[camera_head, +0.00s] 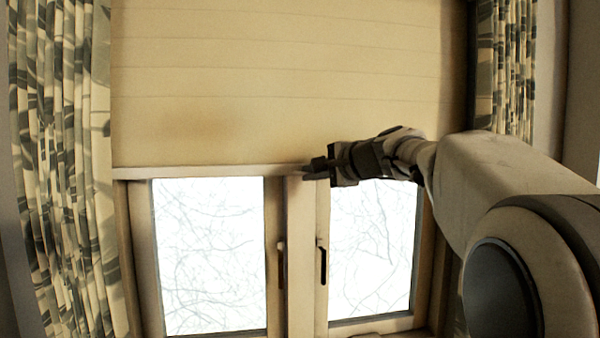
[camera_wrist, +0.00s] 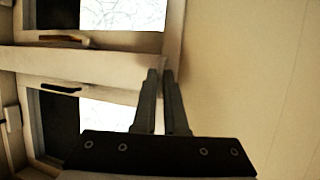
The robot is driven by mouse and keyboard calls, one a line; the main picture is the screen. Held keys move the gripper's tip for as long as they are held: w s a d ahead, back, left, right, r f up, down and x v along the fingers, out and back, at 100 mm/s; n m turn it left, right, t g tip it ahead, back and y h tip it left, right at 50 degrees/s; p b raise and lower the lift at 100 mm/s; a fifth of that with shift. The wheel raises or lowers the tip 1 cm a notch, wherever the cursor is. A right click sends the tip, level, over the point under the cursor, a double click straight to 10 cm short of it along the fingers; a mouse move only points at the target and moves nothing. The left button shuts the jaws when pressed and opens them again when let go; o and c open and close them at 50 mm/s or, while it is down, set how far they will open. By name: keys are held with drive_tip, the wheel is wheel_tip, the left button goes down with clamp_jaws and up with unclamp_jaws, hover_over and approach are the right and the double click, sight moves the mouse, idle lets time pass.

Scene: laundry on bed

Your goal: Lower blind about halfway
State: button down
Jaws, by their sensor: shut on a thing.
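The cream blind (camera_head: 290,80) covers the upper part of the window in the head view, with its bottom bar (camera_head: 210,171) running across above the panes. In the wrist view the blind (camera_wrist: 235,60) fills the right side and its bottom bar (camera_wrist: 176,35) runs up and down the picture. My gripper (camera_head: 310,170) is at the bar near its middle, reaching in from the right. In the wrist view my gripper (camera_wrist: 160,72) is shut on the bar, with one finger on each side of it. The finger contact itself is small and partly hidden.
Two window panes (camera_head: 210,255) with dark handles (camera_head: 322,262) show below the bar. Patterned curtains hang at the left (camera_head: 65,170) and right (camera_head: 505,70). The space in front of the lower panes looks clear.

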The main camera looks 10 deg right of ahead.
wheel_tip(320, 180, down, 6)
drive_tip(key=b, duration=0.4)
drive_tip(key=shift+f+b, duration=0.2)
drive_tip(key=shift+b, duration=0.1)
drive_tip(key=c, duration=1.2)
unclamp_jaws()
drive_tip(key=shift+c, duration=0.2)
drive_tip(key=shift+s+d+r, duration=0.1)
drive_tip(key=v, duration=1.7)
drive_tip(key=shift+s, duration=0.1)
